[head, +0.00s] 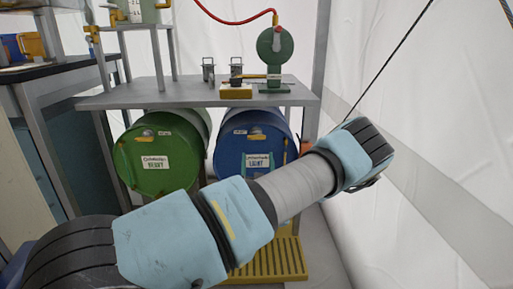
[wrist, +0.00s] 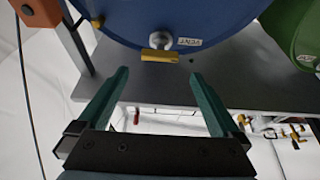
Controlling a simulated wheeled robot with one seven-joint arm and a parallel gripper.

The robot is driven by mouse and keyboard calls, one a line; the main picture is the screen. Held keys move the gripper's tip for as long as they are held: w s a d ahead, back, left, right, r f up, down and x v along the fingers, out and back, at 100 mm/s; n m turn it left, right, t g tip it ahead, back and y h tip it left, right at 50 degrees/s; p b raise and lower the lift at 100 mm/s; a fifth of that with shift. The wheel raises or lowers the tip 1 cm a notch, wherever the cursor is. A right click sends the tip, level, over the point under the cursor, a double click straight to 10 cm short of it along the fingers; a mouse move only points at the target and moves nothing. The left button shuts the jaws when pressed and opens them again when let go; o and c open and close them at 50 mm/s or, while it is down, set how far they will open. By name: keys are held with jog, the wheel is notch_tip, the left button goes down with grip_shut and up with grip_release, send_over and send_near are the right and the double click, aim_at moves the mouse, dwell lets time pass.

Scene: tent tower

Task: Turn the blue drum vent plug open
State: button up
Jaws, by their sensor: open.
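The blue drum (head: 231,143) lies on its side under the grey bench in the head view, with a white label reading LIGHT. Its round face also fills the top of the wrist view (wrist: 120,18). There the vent plug (wrist: 160,40) is a silver knob with a yellow bar (wrist: 160,57) lying level across the picture, beside a label reading VENT. My gripper (wrist: 160,73) is open and empty, its two teal fingers spread on either side of the bar's line. The fingertips look short of the plug. In the head view my arm covers part of the drum.
A green drum (head: 137,175) labelled HEAVY lies beside the blue one. The bench top (head: 130,97) above carries a green round device (head: 277,52) with a red hose. A yellow grate (head: 290,262) is on the floor. White tent wall stands at right.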

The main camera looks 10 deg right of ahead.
aim_at(257, 136)
jog(key=x, duration=1)
jog(key=shift+w+r+b, duration=0.15)
jog(key=shift+w+b, duration=0.15)
jog(key=shift+b, duration=0.1)
jog(key=shift+c, duration=0.2)
jog(key=c, duration=1.1)
jog(key=shift+y, duration=0.3)
